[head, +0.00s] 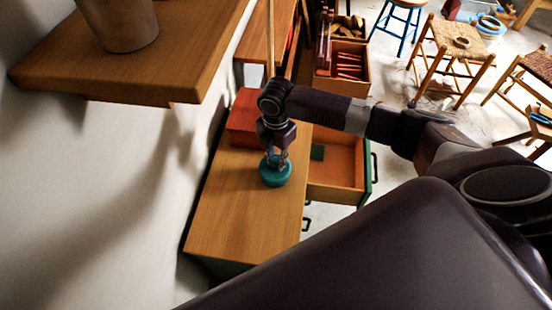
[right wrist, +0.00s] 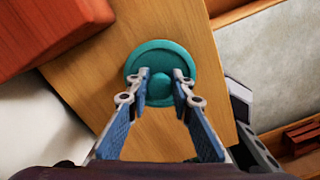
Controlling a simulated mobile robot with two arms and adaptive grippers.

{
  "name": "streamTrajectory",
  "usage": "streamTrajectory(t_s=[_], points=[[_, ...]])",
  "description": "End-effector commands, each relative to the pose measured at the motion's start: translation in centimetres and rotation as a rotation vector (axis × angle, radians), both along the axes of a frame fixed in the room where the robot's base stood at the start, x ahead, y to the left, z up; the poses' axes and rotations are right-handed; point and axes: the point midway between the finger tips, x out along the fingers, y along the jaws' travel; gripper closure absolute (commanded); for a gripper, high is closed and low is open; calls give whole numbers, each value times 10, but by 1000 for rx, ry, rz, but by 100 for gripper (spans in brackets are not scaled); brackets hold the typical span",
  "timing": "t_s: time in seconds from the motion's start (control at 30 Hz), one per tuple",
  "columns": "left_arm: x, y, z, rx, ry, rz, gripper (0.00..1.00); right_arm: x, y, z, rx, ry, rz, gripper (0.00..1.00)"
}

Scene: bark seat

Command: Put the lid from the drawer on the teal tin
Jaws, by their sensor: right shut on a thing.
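The round teal lid (right wrist: 160,58) with its central knob fills the middle of the right wrist view. My right gripper (head: 278,160) points down from above, and its fingers (right wrist: 161,76) are shut on the lid, one on each side of the knob. In the head view the teal tin (head: 276,181) is on the wooden cabinet top, directly under the gripper. Lid and tin look like one teal shape there; I cannot tell whether the lid rests on the rim or hovers just above it. The open drawer (head: 343,186) is to the right. My left gripper is not in view.
A red box (head: 243,117) is on the cabinet top behind the tin; it also shows in the right wrist view (right wrist: 45,30). A wooden shelf (head: 190,62) juts out at upper left. The near cabinet top (head: 235,225) is clear.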

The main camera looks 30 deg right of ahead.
Motion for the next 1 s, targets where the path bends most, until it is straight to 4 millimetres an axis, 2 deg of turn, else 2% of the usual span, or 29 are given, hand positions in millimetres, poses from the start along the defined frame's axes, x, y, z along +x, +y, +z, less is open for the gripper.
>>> streamTrajectory(t_s=[0.33,0.37,0.53,0.73,0.87,1.0], points=[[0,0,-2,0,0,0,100,0,0,-8,0,0,1,99],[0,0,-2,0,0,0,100,0,0,-8,0,0,1,78],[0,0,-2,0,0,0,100,0,0,-7,0,0,1,60],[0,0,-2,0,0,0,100,0,0,-7,0,0,1,59],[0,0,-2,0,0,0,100,0,0,-7,0,0,1,47],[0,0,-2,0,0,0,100,0,0,-7,0,0,0,47]])
